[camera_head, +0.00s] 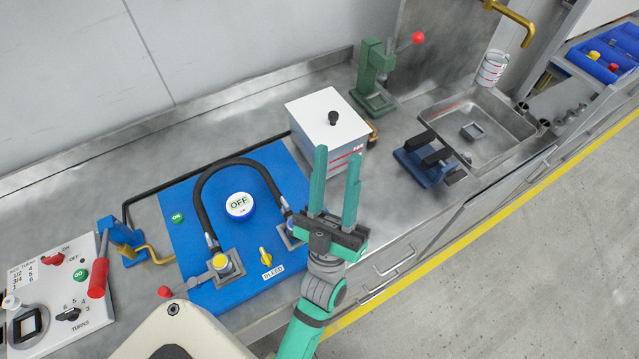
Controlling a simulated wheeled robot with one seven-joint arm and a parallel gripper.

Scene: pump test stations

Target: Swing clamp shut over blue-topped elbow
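My gripper (336,168) is open and empty, its two green fingers apart and pointing to the back of the bench. It is at the right edge of the blue panel (205,300), over its front right part. Just left of my gripper, a small blue part (285,206) shows at the right end of the black hose, apparently the blue-topped elbow. A grey plate (287,236) shows below it. My gripper hides much of this spot, so I cannot tell how its clamp stands. A yellow-topped elbow (221,262) sits at the hose's left end; a red-knobbed lever (165,291) points left from it.
A white box with a black knob (333,117) stands behind my gripper. An OFF dial (239,206) and yellow BLEED valve (265,255) are on the panel. A green press (374,75), blue vise (427,165) and sink (520,125) are farther right. A control box (60,300) is left.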

